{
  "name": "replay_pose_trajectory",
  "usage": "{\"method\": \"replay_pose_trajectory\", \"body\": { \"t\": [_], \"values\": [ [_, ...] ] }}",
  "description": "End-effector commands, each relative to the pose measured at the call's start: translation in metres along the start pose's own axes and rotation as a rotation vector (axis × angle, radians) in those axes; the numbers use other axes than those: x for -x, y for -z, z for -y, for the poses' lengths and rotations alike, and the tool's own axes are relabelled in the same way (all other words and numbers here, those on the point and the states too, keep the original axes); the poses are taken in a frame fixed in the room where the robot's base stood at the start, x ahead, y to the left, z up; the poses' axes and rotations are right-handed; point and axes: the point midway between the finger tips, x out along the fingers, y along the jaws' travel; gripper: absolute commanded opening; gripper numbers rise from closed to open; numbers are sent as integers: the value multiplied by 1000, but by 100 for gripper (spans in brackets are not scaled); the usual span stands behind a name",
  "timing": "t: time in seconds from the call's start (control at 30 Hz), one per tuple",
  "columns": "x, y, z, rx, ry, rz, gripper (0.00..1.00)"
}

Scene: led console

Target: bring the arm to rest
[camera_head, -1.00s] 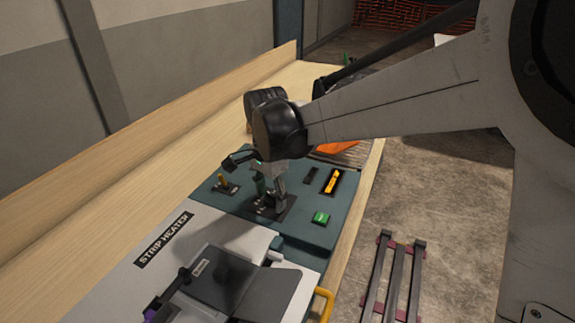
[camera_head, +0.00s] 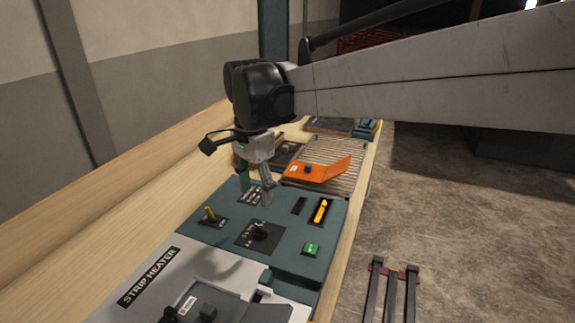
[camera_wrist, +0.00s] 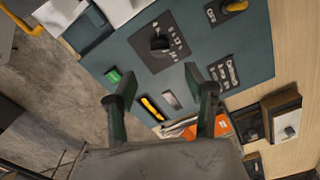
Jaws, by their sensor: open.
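My gripper (camera_head: 256,190) is open and empty above the teal console panel (camera_head: 285,268), toward its far side. In the wrist view its two fingers (camera_wrist: 161,82) stand wide apart with nothing between them. The black rotary knob (camera_head: 261,231) on its dark plate is clear of the fingers; it also shows in the wrist view (camera_wrist: 158,43). A yellow-tipped toggle (camera_head: 210,213), a yellow slider (camera_head: 320,210) and a green button (camera_head: 311,249) are on the same panel. My arm reaches in from the right, across the top of the head view.
The white strip heater unit (camera_head: 190,272) adjoins the panel's near side. An orange piece (camera_head: 318,170) lies on a slatted rack (camera_head: 352,152) beyond the panel. A wooden back wall (camera_head: 100,225) edges the bench at left. Dark rails (camera_head: 392,290) stand over the floor at right.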

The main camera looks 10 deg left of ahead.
Motion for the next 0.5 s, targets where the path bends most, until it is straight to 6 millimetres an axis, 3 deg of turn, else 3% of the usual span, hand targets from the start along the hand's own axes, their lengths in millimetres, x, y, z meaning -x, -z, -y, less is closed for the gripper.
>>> {"method": "replay_pose_trajectory", "body": {
  "t": [0.37,0.5],
  "values": [
    [3,0,-1,0,1,0,49],
    [7,8,-14,17,17,-7,49]
  ]
}}
